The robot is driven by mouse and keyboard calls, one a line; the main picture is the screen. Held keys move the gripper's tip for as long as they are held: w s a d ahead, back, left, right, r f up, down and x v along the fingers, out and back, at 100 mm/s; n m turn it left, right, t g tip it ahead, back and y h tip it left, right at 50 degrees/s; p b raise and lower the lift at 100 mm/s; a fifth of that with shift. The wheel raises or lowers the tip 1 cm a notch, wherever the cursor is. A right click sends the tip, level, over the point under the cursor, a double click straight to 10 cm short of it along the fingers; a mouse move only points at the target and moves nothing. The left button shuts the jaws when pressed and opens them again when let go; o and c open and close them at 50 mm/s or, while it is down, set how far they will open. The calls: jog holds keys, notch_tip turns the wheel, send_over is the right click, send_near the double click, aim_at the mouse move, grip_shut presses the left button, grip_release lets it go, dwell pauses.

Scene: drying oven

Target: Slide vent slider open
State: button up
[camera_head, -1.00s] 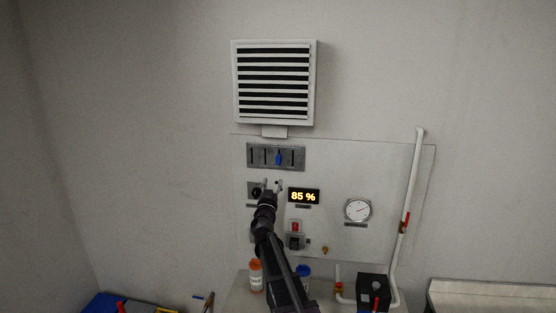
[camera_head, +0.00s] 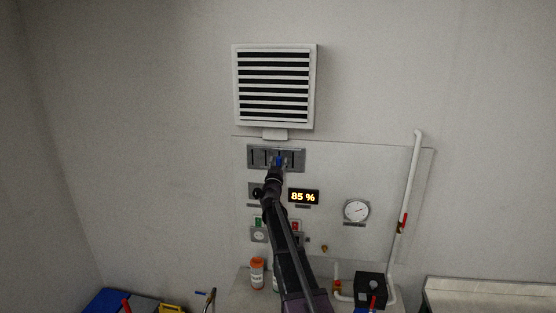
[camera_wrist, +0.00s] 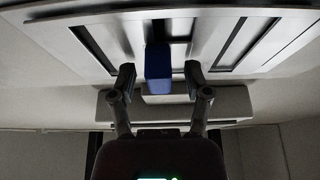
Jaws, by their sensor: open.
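The vent slider is a small blue knob (camera_wrist: 158,70) on a grey slotted plate (camera_head: 297,152) on the wall panel, under the louvred vent. In the wrist view the knob stands at a slot in the plate (camera_wrist: 195,30), between the two fingers. My gripper (camera_wrist: 158,84) is open, with one finger on each side of the knob and a visible gap on both sides. In the head view my gripper (camera_head: 279,164) is at the plate and partly hides the knob.
The white louvred vent (camera_head: 275,87) is above the plate. Below are an "85 %" display (camera_head: 304,196), a round gauge (camera_head: 356,210) and a green button (camera_head: 258,223). A white pipe (camera_head: 410,180) runs along the right. An orange-capped bottle (camera_head: 257,275) stands below.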

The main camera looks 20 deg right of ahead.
jog(key=shift+w+d+r, duration=0.1)
jog(key=shift+w, duration=0.05)
grip_shut()
